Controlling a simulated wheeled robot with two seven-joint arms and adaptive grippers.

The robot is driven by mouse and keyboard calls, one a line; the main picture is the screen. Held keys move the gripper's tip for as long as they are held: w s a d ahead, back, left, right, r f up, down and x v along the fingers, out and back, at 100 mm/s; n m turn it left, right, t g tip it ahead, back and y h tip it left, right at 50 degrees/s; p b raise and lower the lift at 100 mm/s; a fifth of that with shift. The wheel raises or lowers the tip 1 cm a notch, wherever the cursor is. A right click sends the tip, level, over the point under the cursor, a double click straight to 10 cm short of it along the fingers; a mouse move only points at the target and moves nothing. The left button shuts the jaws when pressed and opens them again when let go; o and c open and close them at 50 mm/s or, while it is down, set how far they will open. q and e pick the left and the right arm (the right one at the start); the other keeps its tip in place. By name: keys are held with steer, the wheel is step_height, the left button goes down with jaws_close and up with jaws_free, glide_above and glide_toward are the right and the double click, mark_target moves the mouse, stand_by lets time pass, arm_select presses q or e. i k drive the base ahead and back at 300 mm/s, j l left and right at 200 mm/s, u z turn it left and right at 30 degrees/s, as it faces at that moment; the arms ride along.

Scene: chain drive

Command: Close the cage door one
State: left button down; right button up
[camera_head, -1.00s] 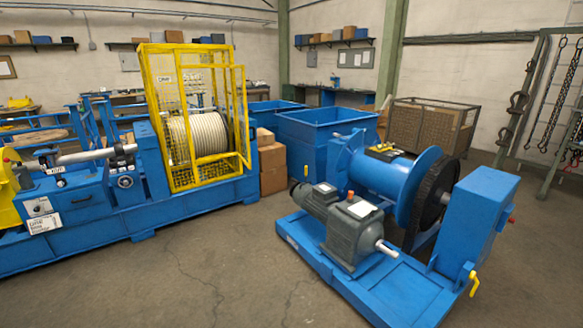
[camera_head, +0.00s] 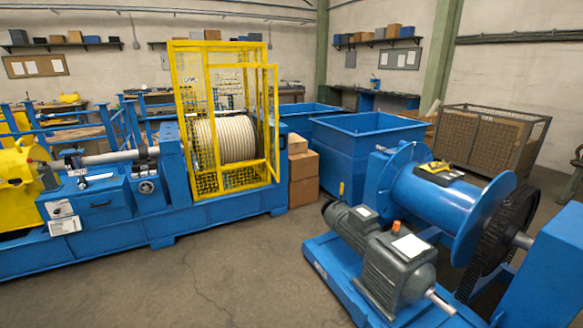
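A yellow mesh cage (camera_head: 189,110) stands on the long blue machine, around a drum wound with pale rope (camera_head: 226,139). A yellow framed cage door (camera_head: 275,122) shows at the cage's right front. It appears swung out at an angle from the cage, partly open, with the drum visible beside it. Its latch is too small to make out. Neither of my grippers shows in the head view.
A blue winch with a motor (camera_head: 401,273) and a dark chain wheel (camera_head: 497,225) stands at the right front. Cardboard boxes (camera_head: 304,178) and blue bins (camera_head: 362,132) stand right of the cage. The concrete floor (camera_head: 225,265) in front of the blue machine is clear.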

mark_target(274, 67)
steer(key=i, duration=0.85)
steer(key=i+j+z, duration=0.25)
steer(key=i, duration=0.2)
steer(key=i+j+z, duration=0.2)
steer(key=i, duration=0.3)
steer(key=i+j+z, duration=0.25)
steer(key=i, duration=0.2)
